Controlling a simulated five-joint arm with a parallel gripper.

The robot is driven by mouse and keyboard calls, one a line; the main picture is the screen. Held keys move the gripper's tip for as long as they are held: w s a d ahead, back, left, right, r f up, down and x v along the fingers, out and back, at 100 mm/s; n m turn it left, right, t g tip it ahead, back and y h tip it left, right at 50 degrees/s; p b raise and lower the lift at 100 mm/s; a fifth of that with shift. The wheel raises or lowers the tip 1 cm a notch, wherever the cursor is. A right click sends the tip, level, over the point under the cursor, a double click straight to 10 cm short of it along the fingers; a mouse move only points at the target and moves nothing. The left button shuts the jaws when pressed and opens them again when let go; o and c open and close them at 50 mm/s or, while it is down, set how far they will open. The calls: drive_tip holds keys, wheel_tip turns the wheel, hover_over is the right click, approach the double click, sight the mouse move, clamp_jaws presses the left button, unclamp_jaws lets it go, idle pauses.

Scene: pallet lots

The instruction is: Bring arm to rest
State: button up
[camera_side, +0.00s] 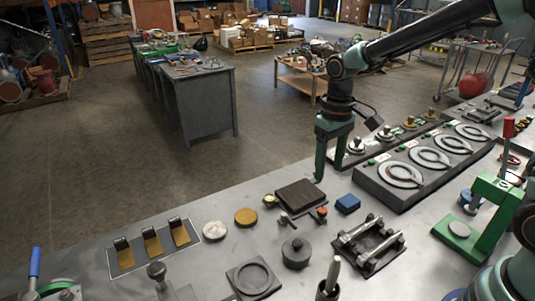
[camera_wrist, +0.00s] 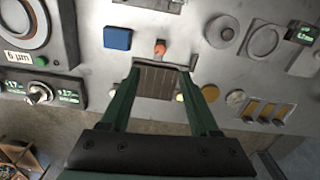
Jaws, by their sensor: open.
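My gripper (camera_side: 329,172) hangs down from my arm over the back edge of a steel workbench (camera_side: 225,265) in the side view. Its two green fingers are apart and nothing is held between them. In the wrist view my gripper (camera_wrist: 160,73) points at a dark ribbed plate (camera_wrist: 157,83), which shows between the fingers. In the side view that dark plate (camera_side: 300,195) lies on the bench just in front of the fingertips, with small knobs around it. I cannot tell whether a fingertip touches it.
A blue block (camera_side: 348,203) lies right of the plate. A grey unit with round dials (camera_side: 402,174) stands further right. Yellow-and-black clips (camera_side: 152,243), round discs (camera_side: 246,216) and a roller fixture (camera_side: 369,244) also stand on the bench. Open floor (camera_side: 110,170) lies behind.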

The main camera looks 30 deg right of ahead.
drive_tip(key=s+d+r+t, duration=0.2)
drive_tip(key=s+r, duration=0.3)
drive_tip(key=s+d+r+m+t, duration=0.1)
drive_tip(key=s+d+r+t, duration=0.1)
drive_tip(key=s+r, duration=0.3)
drive_tip(key=shift+s+t, duration=0.6)
drive_tip(key=shift+t, duration=0.2)
drive_tip(key=shift+r, duration=0.1)
idle(0.3)
